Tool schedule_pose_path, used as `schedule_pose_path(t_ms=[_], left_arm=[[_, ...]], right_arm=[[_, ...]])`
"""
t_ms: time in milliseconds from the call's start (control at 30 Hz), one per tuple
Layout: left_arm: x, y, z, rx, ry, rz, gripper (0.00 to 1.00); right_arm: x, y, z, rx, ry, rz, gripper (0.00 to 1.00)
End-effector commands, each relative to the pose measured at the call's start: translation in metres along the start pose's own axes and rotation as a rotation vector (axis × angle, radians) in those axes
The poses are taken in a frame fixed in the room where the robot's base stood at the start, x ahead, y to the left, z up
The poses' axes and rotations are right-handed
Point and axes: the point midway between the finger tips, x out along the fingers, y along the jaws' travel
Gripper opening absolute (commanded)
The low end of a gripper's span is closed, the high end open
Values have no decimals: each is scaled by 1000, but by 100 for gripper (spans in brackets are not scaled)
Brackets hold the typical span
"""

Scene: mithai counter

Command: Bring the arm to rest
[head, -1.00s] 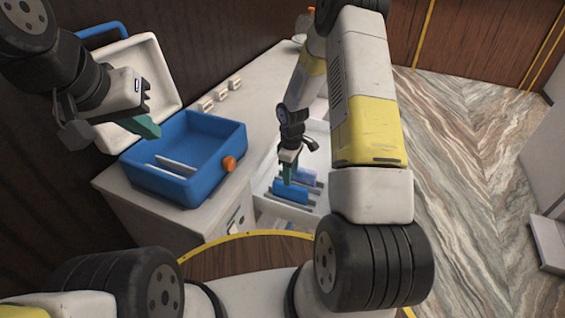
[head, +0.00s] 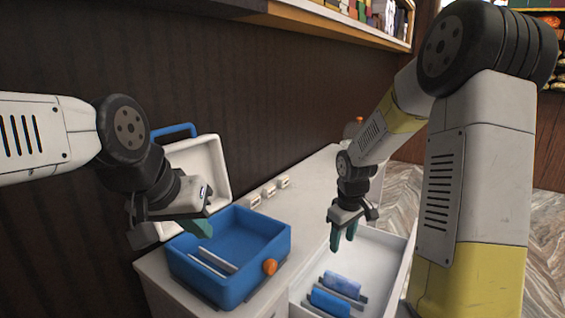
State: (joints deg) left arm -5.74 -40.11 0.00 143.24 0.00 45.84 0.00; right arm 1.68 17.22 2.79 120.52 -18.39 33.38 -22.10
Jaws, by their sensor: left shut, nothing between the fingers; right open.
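My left gripper (head: 197,229) is shut and empty, with its teal fingers at the left rim of the blue case, in front of the case's raised pale lid. I cannot tell if it touches the rim. My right gripper (head: 343,240) is open and empty, pointing down above the open white drawer (head: 383,257). The drawer holds a blue item (head: 331,302) and a paler blue-violet item (head: 342,285), with grey pieces beside them.
The open blue case (head: 246,279) stands on the pale counter (head: 309,188) with thin light pieces inside and an orange knob (head: 270,267). Small white blocks (head: 269,189) stand behind it. A dark wall and a shelf (head: 335,15) rise behind. Marble floor shows at right.

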Motion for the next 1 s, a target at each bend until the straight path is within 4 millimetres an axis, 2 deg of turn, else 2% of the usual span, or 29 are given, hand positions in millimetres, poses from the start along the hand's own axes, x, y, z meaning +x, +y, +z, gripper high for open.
schedule_pose_path(t_ms=[33, 200, 400, 500, 600, 733, 1000], left_arm=[[0, 0, 0, 0, 0, 0, 0], [0, 0, 0, 0, 0, 0, 0], [0, 0, 0, 0, 0, 0, 0], [0, 0, 0, 0, 0, 0, 0], [0, 0, 0, 0, 0, 0, 0], [0, 0, 0, 0, 0, 0, 0], [0, 0, 0, 0, 0, 0, 0]], right_arm=[[-28, -4, 4, 42, 31, 17, 49], [-101, -26, 28, 198, 119, 35, 49], [-167, -63, 64, 371, 239, 23, 49], [-190, -84, 84, 450, 298, 4, 49], [-206, -102, 101, 514, 350, -19, 49], [-216, -119, 115, 570, 394, -46, 49], [-221, -128, 123, 598, 415, -62, 49]])
